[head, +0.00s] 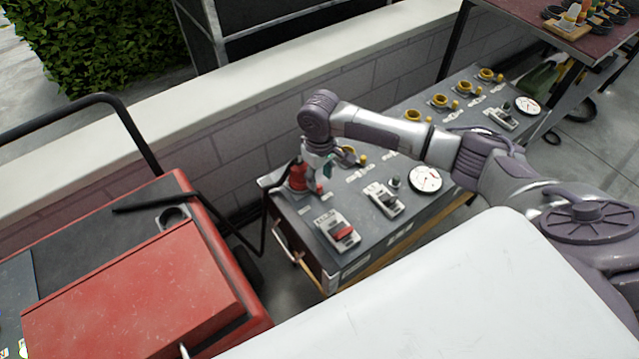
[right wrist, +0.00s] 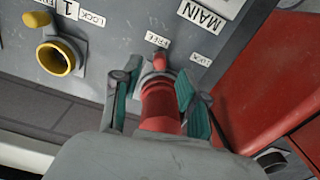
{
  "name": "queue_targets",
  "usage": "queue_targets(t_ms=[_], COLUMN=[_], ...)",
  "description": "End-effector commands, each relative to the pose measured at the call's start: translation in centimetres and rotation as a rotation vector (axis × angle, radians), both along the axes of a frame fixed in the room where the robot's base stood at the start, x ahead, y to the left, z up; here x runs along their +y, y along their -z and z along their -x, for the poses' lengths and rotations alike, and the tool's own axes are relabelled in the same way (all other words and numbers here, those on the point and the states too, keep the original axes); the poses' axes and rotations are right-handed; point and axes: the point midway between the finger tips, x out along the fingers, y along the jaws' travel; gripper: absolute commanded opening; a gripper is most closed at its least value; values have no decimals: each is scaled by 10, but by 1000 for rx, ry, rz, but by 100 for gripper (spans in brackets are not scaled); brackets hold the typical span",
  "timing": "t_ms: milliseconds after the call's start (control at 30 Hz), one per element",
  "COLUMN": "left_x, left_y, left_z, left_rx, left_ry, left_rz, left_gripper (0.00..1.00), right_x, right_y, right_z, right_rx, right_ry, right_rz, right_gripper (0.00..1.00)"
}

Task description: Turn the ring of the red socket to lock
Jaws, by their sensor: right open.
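The red socket (head: 297,180) stands at the left end of the dark panel box. In the right wrist view the red socket (right wrist: 160,106) lies between the two teal-padded fingers of my right gripper (right wrist: 160,98). The fingers are open, one on each side of it, and gaps show, so contact cannot be told. A small red tab (right wrist: 159,57) shows at the socket's far end, near the FREE label (right wrist: 157,39). A LOCK label (right wrist: 201,60) is to the right. In the head view my right gripper (head: 318,168) is partly hidden by its own wrist. My left gripper is not in view.
A yellow socket (right wrist: 56,58) sits left of the red one in the right wrist view. The panel also holds switches (head: 338,231) and a gauge (head: 425,179). A red cart (head: 130,290) stands left of the panel, and a low wall (head: 240,150) runs behind.

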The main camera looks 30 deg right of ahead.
Motion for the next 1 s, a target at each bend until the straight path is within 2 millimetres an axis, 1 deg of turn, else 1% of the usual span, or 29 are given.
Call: queue_targets(t_ms=[33,100,200,367,600,633,867,900,1000], left_x=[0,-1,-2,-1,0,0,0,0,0], left_y=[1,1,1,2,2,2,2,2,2], left_z=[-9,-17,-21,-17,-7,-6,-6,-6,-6], left_rx=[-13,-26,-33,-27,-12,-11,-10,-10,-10], left_ry=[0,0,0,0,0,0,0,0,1], left_rz=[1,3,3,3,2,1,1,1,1], left_gripper=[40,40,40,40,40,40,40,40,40], right_x=[0,0,0,0,0,0,0,0,0], right_y=[10,20,31,39,39,39,39,39,39], right_z=[1,0,0,0,0,0,0,0,0], right_rx=[2,0,0,-1,-1,-1,-1,-1,-1], right_ry=[0,0,-1,-1,-1,-1,-1,-1,-1], right_rz=[1,1,1,1,1,1,1,1,1], right_gripper=[43,43,43,43,43,41,3,0,0])
